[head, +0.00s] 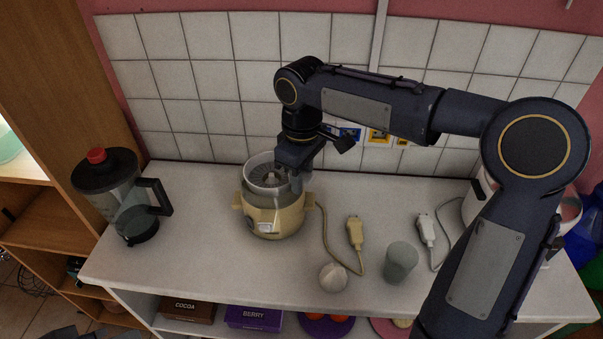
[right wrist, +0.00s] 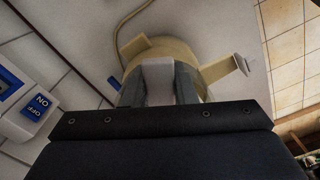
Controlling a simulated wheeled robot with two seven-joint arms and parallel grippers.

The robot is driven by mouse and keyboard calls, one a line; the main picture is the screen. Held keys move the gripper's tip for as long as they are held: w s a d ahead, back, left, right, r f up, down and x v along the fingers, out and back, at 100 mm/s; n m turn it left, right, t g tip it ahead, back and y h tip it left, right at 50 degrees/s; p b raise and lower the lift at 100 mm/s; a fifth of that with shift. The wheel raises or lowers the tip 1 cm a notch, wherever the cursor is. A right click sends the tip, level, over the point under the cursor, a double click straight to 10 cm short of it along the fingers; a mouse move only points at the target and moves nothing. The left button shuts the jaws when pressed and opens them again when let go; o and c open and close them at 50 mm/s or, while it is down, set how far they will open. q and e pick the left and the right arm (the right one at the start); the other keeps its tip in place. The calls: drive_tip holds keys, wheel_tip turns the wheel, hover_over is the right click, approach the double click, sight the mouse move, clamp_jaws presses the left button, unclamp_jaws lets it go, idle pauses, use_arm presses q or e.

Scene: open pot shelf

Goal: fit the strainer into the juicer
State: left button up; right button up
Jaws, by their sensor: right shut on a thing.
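The cream juicer (head: 275,221) stands upright on the white counter, and its side also shows in the right wrist view (right wrist: 150,52). The strainer (head: 252,176), a white ring with a grey ribbed inside, is at the juicer's top opening, its rim standing above the body. I cannot tell whether it is fully seated. My right gripper (head: 296,172) comes down at the strainer's right side, shut on a white part of it (right wrist: 158,80) between the grey fingers. Dark shapes at the head view's bottom left edge may be my left gripper; its jaws cannot be made out.
A blender jug (head: 128,203) stands at the left. A pale cone (head: 333,277), a grey cup (head: 400,262), a cream plug (head: 354,233) and a white plug (head: 427,229) are on the counter to the right. The tiled wall (head: 205,88) is behind. Counter between blender and juicer is clear.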

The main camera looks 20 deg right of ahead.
drive_tip(key=shift+f, duration=0.1)
drive_tip(key=o, duration=1.1)
drive_tip(key=shift+c, duration=0.2)
drive_tip(key=shift+r+p, duration=3.75)
drive_tip(key=shift+r, duration=0.35)
drive_tip(key=s+d+f+m+t+y, duration=0.2)
drive_tip(key=s+m, duration=0.3)
drive_tip(key=s, duration=0.6)
drive_tip(key=s+d+f+m+t+y, duration=0.1)
drive_tip(key=s+m, duration=0.4)
drive_tip(key=s, duration=0.6)
drive_tip(key=d+f+t, duration=0.1)
drive_tip(key=d+t, duration=0.1)
drive_tip(key=shift+d+f+t+y, duration=0.15)
drive_tip(key=shift+t+y, duration=0.15)
drive_tip(key=shift+y, duration=0.1)
